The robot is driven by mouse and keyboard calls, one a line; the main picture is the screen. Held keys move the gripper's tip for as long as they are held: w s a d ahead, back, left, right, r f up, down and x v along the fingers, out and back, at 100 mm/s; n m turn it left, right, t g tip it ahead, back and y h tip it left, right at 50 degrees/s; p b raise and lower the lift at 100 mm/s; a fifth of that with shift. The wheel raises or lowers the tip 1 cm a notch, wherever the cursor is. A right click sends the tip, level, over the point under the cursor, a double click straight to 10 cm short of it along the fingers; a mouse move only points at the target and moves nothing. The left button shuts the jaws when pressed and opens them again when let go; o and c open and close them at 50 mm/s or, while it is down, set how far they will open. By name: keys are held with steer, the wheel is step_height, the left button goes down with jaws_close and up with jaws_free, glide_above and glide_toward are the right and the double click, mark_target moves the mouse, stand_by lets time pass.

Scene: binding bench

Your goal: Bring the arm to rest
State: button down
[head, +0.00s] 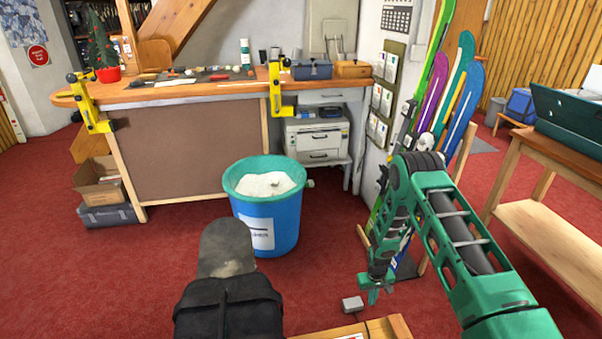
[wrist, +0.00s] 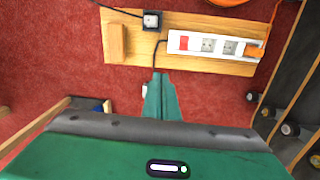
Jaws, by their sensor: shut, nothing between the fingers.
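My green arm reaches in from the right side of the head view. It bends at a dark elbow and hangs down to my gripper (head: 373,296), which points at the floor. In the wrist view the green fingers (wrist: 160,80) are together, with nothing between them. They are seen over a wooden board (wrist: 205,62) on the red carpet, but I cannot tell the height between them. The gripper is apart from the blue bucket.
The blue bucket (head: 266,225) with a green rim stands left of my arm. Skis (head: 462,85) lean behind the arm. A wooden table (head: 530,150) stands at right, a workbench (head: 190,92) behind. A power strip (wrist: 210,45) lies on the board. Carpet is clear at left.

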steer(key=d+r+m, duration=0.1)
steer(key=d+r, duration=0.3)
steer(key=r, duration=0.7)
steer(key=d+r+m, duration=0.1)
steer(key=d+r, duration=0.3)
steer(key=r, duration=0.8)
steer(key=s+d+r+m+h, duration=0.1)
steer(key=s+d+r, duration=0.25)
steer(key=r, duration=0.55)
steer(key=s+d+r+m, duration=0.1)
steer(key=s+d+r, duration=0.1)
steer(key=s+r, duration=0.5)
steer(key=s+d+r+m, duration=0.2)
steer(key=s+r, duration=1)
steer(key=r, duration=0.2)
steer(key=s+a+r+m+y, duration=0.1)
steer(key=s+r, duration=0.1)
steer(key=s, duration=0.7)
steer(key=s+a+r, duration=0.1)
steer(key=s+r, duration=0.1)
steer(key=s, duration=0.6)
steer(key=shift+s+a+r+m+y, duration=0.3)
steer(key=shift+s+m+y, duration=0.1)
steer(key=shift+w+f, duration=0.25)
steer(key=shift+w, duration=0.4)
